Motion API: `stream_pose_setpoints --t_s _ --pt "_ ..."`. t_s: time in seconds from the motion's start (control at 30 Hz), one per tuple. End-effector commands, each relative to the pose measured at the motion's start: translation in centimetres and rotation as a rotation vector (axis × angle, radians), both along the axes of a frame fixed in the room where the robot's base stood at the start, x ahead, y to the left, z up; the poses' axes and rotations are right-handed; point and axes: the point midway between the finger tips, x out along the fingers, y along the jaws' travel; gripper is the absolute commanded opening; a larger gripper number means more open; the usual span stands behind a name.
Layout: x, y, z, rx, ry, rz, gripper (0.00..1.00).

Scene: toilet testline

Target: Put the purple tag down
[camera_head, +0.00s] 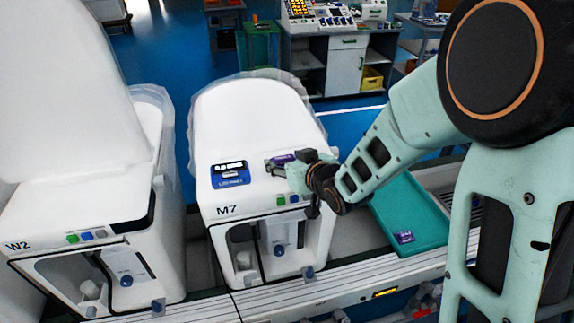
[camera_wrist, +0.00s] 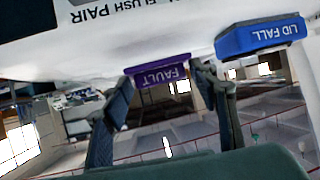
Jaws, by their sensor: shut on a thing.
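My gripper (camera_wrist: 163,82) is shut on a purple tag (camera_wrist: 162,72) marked FAULT, which sits between the two fingertips in the wrist view. The lettering there appears upside down. In the head view, the purple tag (camera_head: 281,160) shows at the tip of my gripper (camera_head: 288,168), over the top of the white toilet unit M7 (camera_head: 245,120). Whether the tag touches the unit is unclear.
A blue block (camera_wrist: 262,36) marked LID FALL is close to the tag. A blue panel (camera_head: 230,180) is on M7. A teal tray (camera_head: 425,222) at right holds a small purple item (camera_head: 404,237). Toilet unit W2 (camera_head: 75,190) stands at left.

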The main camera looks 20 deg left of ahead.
Motion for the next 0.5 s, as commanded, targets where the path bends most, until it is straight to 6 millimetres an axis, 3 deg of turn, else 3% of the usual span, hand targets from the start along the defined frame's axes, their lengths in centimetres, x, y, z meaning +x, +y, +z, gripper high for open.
stream_pose_setpoints --t_s 0.2,0.5 --pt "0.0 0.0 -1.9 -0.001 0.001 0.000 0.37" --pt "0.0 -0.1 -2.1 0.000 -0.001 0.000 0.37"
